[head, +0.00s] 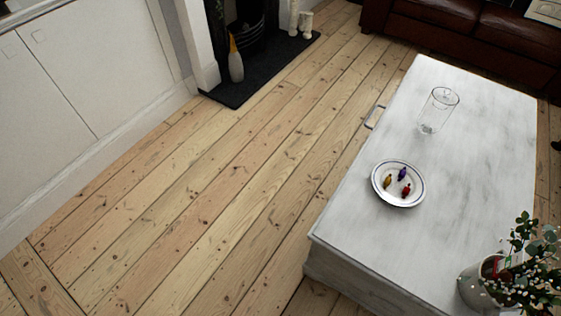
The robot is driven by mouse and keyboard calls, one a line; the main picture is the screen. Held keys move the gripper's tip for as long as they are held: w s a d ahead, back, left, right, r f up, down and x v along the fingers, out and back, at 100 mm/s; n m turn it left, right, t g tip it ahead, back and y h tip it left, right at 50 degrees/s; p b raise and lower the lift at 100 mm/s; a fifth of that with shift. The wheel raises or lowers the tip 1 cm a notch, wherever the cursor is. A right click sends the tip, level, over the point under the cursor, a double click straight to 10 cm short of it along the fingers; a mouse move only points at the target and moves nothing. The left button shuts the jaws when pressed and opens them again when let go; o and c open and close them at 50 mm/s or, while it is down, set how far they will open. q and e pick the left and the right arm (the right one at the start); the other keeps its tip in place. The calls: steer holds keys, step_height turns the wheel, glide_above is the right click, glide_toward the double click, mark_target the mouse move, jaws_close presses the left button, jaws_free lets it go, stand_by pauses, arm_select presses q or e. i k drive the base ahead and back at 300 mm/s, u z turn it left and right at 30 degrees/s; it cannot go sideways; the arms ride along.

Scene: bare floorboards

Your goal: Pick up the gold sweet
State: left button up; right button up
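The gold sweet (387,183) lies on a small white plate with a dark rim line (408,203). A purple sweet (402,174) and a red sweet (406,190) lie close to it on the same plate. The plate rests on the white, worn-looking table (470,165), near its left long edge. Neither of my grippers shows in the head view.
A clear glass jar (438,110) stands behind the plate. A potted plant (490,280) stands at the table's near right corner. A dark leather sofa (470,30) is behind the table. Bare floorboards (210,190) left of the table are clear. A fireplace hearth (265,65) is farther back.

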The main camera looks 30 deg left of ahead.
mark_target(387, 181)
steer(key=z, duration=1.65)
steer(key=i, duration=0.7)
steer(key=u, duration=1.3)
